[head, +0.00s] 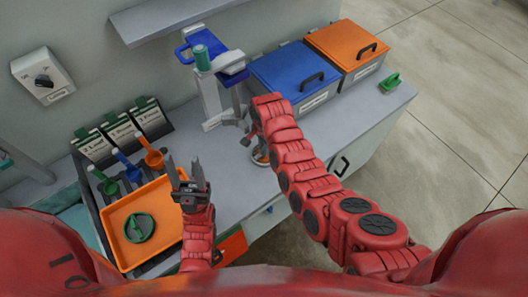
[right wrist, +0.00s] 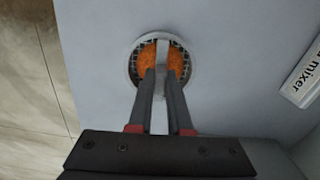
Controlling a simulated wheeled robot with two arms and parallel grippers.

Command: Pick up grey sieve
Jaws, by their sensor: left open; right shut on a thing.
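The grey sieve, round with a pale rim, mesh and a bar across its middle (right wrist: 162,52), is at the centre top of the right wrist view. Orange shows behind or in its mesh; I cannot tell which. In the head view the sieve (head: 262,156) is partly hidden by my right arm, over the grey worktop. My right gripper (right wrist: 161,72) is shut on the sieve's bar. I cannot tell whether the sieve touches the worktop. My left gripper (head: 184,166) is open and empty, above the edge of the orange tray.
The orange tray (head: 160,195) holds a green round piece (head: 139,228). Several coloured scoops (head: 128,168) stand behind it. A blue and grey mixer stand (head: 208,95) is at the back. A blue-lidded bin (head: 290,72) and an orange-lidded bin (head: 345,45) stand right. A green scoop-like piece (head: 389,82) lies beyond.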

